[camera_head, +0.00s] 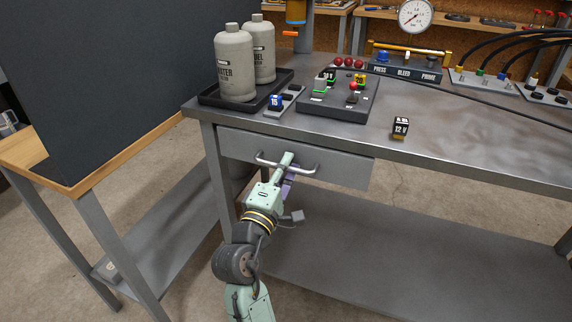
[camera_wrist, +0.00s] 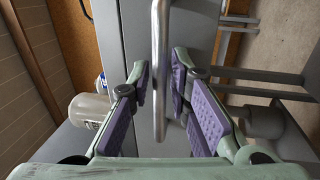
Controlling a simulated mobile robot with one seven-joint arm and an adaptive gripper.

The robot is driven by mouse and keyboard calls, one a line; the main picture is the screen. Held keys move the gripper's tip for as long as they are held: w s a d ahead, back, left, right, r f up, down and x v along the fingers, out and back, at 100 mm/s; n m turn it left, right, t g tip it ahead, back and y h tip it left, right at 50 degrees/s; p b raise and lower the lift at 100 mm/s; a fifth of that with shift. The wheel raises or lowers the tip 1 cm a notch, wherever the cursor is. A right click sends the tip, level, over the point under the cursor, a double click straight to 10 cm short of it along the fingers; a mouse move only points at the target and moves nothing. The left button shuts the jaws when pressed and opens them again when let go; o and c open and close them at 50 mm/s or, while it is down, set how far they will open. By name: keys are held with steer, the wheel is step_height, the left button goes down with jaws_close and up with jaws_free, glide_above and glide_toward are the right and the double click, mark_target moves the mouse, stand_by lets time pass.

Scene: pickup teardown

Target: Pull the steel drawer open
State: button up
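The steel drawer (camera_head: 340,169) is a grey front under the left part of the workbench top. It looks shut or nearly shut. Its bar handle (camera_head: 309,172) runs across the front; in the wrist view the handle (camera_wrist: 160,60) is a shiny bar down the middle. My gripper (camera_head: 287,161) is at the handle, covering part of it in the head view. In the wrist view my gripper (camera_wrist: 160,82) has its purple-padded fingers apart, one on each side of the bar. A gap shows on the left; the right finger is closer, and contact there is unclear.
On the workbench (camera_head: 460,165) stand two grey bottles (camera_head: 236,65) in a black tray (camera_head: 207,99), a control box (camera_head: 340,105) and a small 12 V block (camera_head: 401,128). A dark panel (camera_head: 100,80) stands at left. A lower shelf (camera_head: 400,250) lies below the drawer.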

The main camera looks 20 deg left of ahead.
steer(key=shift+c, duration=0.2)
jaws_close()
stand_by(0.6)
